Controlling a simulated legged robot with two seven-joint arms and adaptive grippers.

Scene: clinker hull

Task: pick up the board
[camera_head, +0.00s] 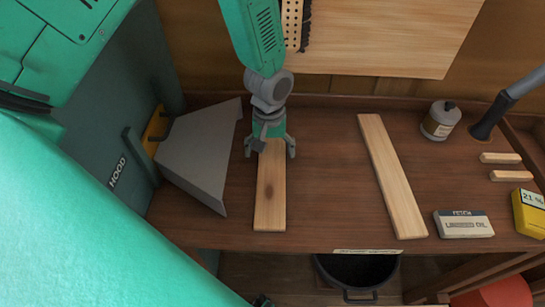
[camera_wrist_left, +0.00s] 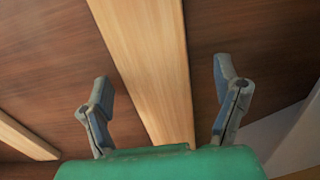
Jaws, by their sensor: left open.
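A pale wooden board (camera_head: 270,195) with a dark knot lies flat on the brown workbench. My left gripper (camera_head: 269,151) is over its far end, pointing down, with one finger on each side of it. In the left wrist view the board (camera_wrist_left: 150,60) runs between the two spread fingers of the gripper (camera_wrist_left: 162,75). The fingers are open and I see no contact with the board. The gripper covers the board's far end. A second, longer board (camera_head: 392,175) lies to the right, and probably shows at the lower left of the wrist view (camera_wrist_left: 22,138). My right gripper is not visible.
A grey hood (camera_head: 200,155) stands close left of the board. A black bucket (camera_head: 357,272) sits below the front edge. Bench between the boards is clear.

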